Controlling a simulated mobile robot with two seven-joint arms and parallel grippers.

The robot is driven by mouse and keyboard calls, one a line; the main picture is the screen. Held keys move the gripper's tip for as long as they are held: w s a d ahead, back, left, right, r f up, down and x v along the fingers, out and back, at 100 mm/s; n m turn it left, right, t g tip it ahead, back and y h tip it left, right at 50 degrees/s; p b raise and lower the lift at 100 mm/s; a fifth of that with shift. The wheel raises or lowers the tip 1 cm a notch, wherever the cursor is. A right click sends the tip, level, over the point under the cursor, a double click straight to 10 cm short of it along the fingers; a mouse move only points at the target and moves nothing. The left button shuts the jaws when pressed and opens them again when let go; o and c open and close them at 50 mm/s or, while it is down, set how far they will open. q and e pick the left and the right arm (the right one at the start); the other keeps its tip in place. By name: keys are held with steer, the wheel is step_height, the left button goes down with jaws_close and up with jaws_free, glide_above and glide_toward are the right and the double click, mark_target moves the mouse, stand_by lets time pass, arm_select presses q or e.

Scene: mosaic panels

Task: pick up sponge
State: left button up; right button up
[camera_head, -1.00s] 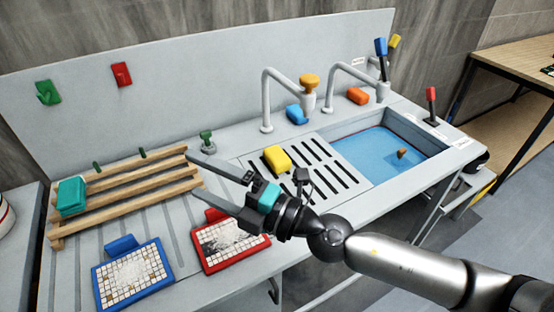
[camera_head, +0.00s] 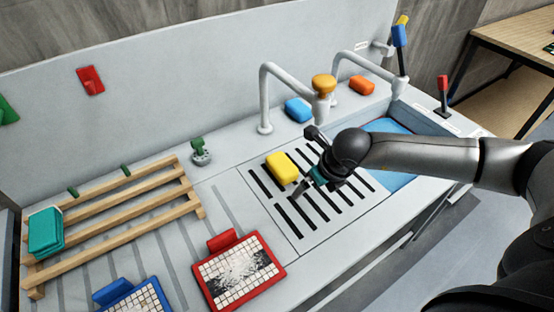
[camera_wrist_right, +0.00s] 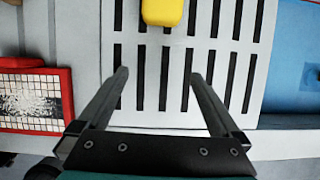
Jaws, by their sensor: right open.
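A yellow sponge (camera_head: 282,168) lies on the slotted drain grate (camera_head: 300,215). My right gripper (camera_head: 304,163) is open and empty over the grate, just right of the sponge in the head view. In the right wrist view the yellow sponge (camera_wrist_right: 162,12) is at the top edge, partly cut off, beyond the open fingertips (camera_wrist_right: 158,75) and apart from them. Other sponge-like blocks are a blue one (camera_head: 298,110) and an orange one (camera_head: 362,85) behind the grate. My left gripper is not in view.
A blue basin (camera_head: 390,180) is on the right, partly behind my arm. A red-framed mosaic panel (camera_head: 240,271) and a wooden rack (camera_head: 120,222) with teal blocks (camera_head: 45,232) are on the left.

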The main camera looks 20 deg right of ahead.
mark_target(283, 164)
steer(key=w, duration=0.3)
steer(key=shift+w+a+r, duration=0.1)
steer(key=shift+w+a, duration=0.2)
steer(key=shift+a, duration=0.1)
steer(key=w, duration=0.6)
steer(key=shift+w+a, duration=0.25)
steer(key=shift+a, duration=0.1)
steer(key=shift+w, duration=0.35)
steer(key=shift+b+x, duration=0.45)
steer(key=shift+x, duration=2.1)
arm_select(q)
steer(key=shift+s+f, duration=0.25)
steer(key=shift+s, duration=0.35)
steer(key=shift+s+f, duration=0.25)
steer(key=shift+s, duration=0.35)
arm_select(e)
steer(key=c, duration=1.2)
steer(key=shift+c, duration=0.2)
